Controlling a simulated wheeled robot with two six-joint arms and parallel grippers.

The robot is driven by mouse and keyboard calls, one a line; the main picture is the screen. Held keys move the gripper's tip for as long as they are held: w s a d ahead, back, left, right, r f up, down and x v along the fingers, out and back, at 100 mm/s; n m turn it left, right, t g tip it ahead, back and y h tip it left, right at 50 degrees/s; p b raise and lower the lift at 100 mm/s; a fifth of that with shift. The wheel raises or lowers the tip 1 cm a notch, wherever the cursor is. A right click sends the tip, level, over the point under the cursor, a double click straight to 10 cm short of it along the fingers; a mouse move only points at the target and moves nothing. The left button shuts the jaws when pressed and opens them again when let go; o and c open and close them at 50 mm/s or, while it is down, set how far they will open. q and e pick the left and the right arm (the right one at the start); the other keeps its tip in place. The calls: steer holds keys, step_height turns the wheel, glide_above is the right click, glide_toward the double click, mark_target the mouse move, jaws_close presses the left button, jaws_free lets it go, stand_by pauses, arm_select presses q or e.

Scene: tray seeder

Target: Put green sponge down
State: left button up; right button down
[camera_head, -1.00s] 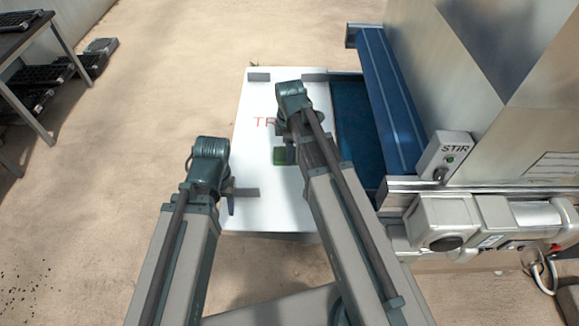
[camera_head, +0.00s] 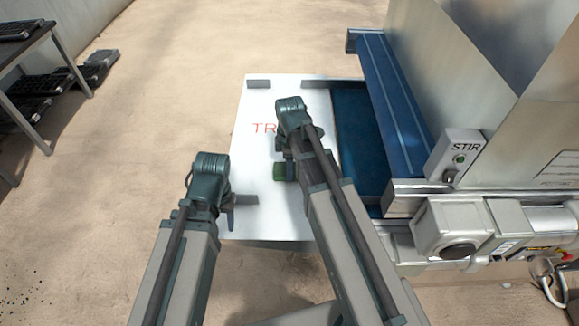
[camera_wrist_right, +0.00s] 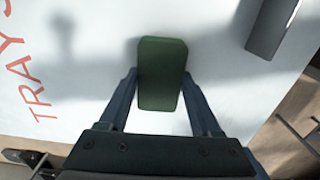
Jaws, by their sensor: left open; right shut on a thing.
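The green sponge (camera_head: 279,172) is over the white board lettered "TRAYS" (camera_head: 262,97). In the right wrist view the sponge (camera_wrist_right: 162,72) is between the two fingers of my right gripper (camera_wrist_right: 162,95), which is shut on it. I cannot tell whether the sponge touches the board. In the head view my right gripper (camera_head: 290,158) is mostly hidden behind its own arm. My left gripper (camera_head: 228,205) is open and empty over the board's near left part.
A blue belt (camera_head: 357,120) and a grey machine with a "STIR" switch box (camera_head: 457,158) stand to the right. A dark table (camera_head: 30,42) stands at far left. Open floor lies left of the board.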

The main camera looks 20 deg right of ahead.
arm_select(q)
steer(key=shift+f, duration=0.1)
arm_select(e)
steer(key=shift+c, duration=0.4)
jaws_free()
step_height(320, 180, up, 12)
steer(key=p, duration=1.3)
arm_select(q)
step_height(320, 180, up, 12)
steer(key=shift+b, duration=0.3)
arm_select(e)
steer(key=s+a+m+h, duration=0.1)
steer(key=s+a+m, duration=0.9)
steer(key=s, duration=0.4)
steer(key=shift+a+r+m, duration=0.15)
steer(key=shift+a+m, duration=0.2)
steer(key=shift+m, duration=0.25)
steer(key=shift+s, duration=0.1)
